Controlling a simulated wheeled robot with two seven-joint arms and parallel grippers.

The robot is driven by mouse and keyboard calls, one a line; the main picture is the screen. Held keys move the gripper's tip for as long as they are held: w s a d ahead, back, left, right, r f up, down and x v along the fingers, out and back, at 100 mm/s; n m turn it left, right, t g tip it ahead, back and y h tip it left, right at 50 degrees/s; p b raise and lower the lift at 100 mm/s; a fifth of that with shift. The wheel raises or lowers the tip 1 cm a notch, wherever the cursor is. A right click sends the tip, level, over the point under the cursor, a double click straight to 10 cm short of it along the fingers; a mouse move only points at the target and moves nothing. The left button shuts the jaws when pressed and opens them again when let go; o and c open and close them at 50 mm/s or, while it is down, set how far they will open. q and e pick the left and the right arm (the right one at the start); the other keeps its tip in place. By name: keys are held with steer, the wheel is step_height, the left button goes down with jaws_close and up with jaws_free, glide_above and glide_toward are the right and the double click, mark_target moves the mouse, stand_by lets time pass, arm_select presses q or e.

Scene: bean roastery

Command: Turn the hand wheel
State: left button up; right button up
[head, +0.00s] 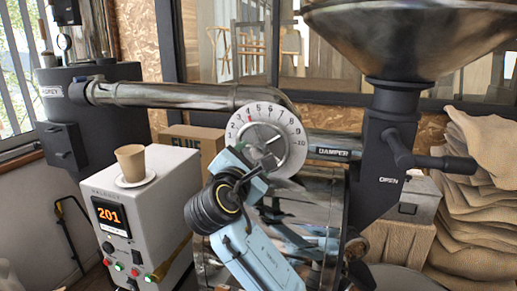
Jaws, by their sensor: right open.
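The hand wheel (292,153) is a round silver dial with a numbered scale up to 10 and a small red mark. It sits in front of the bend of a metal pipe, beside a black "DAMPER" label. My right gripper (260,160) reaches up from below and overlaps the lower left part of the dial, covering some of its face. It is open. I cannot tell whether its fingers touch the wheel's knob. My left gripper is not in view.
A white control box (145,215) with a "201" display stands at left, a paper cup (131,162) on a saucer on top. A black chute with an "OPEN" lever (440,163) is right of the wheel, below a large metal hopper (410,35). Stacked sacks (475,210) fill the right.

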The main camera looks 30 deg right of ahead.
mark_target(256, 154)
steer(key=shift+x, duration=2.15)
steer(key=shift+c, duration=0.3)
steer(key=shift+a, duration=0.1)
jaws_close()
